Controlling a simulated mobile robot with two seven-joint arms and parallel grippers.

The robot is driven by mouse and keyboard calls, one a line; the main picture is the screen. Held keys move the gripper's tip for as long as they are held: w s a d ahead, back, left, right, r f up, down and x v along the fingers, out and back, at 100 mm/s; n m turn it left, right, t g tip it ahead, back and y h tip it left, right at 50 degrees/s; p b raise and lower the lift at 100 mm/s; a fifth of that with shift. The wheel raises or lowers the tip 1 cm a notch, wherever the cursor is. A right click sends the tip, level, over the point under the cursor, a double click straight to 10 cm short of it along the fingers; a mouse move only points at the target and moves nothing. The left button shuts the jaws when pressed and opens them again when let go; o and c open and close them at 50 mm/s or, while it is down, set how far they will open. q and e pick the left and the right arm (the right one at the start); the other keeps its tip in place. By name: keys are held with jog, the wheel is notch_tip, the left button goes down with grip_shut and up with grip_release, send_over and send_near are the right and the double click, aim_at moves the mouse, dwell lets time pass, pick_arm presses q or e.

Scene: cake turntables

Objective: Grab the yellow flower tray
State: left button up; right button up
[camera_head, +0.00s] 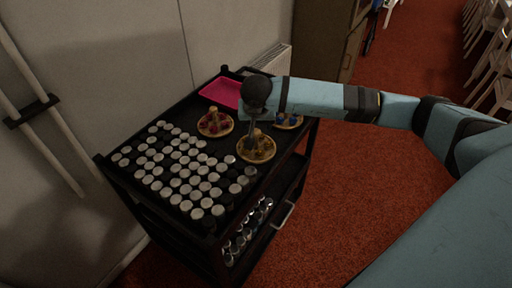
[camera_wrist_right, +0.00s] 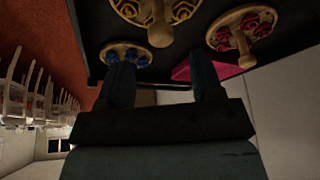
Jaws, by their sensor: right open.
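The yellow flower tray (camera_head: 262,155) is a round tan tray with yellow flowers and a central knob handle, standing on the black cart top near its right edge. My right gripper (camera_head: 253,134) reaches down over its back-left part in the head view. In the right wrist view the yellow flower tray (camera_wrist_right: 183,10) is at the top edge, partly cut off. Its knob lies just beyond the open fingertips of my right gripper (camera_wrist_right: 161,65), with nothing held between them. I cannot tell whether the gripper touches the tray. My left gripper is not in view.
The red flower tray (camera_head: 214,123) stands left of the yellow one, and the blue flower tray (camera_head: 289,121) stands behind it to the right. A pink tray (camera_head: 221,92) lies at the back. Many white-topped jars (camera_head: 183,170) fill the cart's front left. A wall runs behind.

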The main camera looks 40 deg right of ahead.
aim_at(256, 131)
jog(key=b+x, duration=0.1)
jog(key=x, duration=0.6)
jog(key=shift+f, duration=0.4)
jog(key=c, duration=1.1)
